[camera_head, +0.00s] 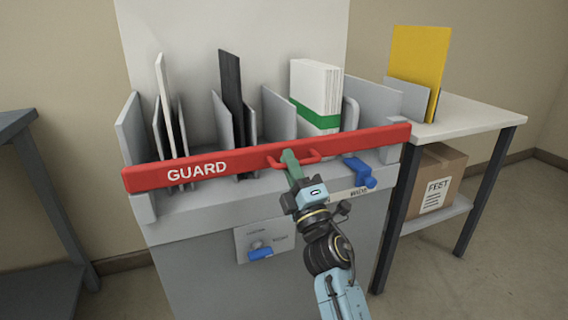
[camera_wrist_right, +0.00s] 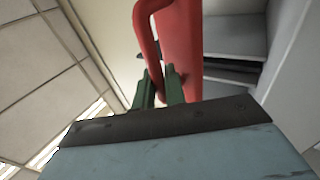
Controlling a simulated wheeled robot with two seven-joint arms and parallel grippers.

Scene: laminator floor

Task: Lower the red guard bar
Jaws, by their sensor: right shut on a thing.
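The red guard bar (camera_head: 228,165), lettered GUARD, spans the front of the grey machine, in front of its slots. It slopes slightly up to the right. A red loop handle (camera_head: 312,155) stands out from its middle. My right gripper (camera_head: 290,160) is at this handle, its green fingers shut on it. In the right wrist view the fingers (camera_wrist_right: 158,92) close around the red handle (camera_wrist_right: 146,40), with the bar (camera_wrist_right: 181,50) just behind. My left gripper is not in view.
The grey machine (camera_head: 190,220) holds upright panels and a white stack with a green band (camera_head: 315,95). Blue levers (camera_head: 360,172) (camera_head: 260,253) sit on its front. At right, a table (camera_head: 470,108) carries a yellow sheet (camera_head: 418,60), with a carton (camera_head: 436,180) below. A dark table (camera_head: 14,122) stands left.

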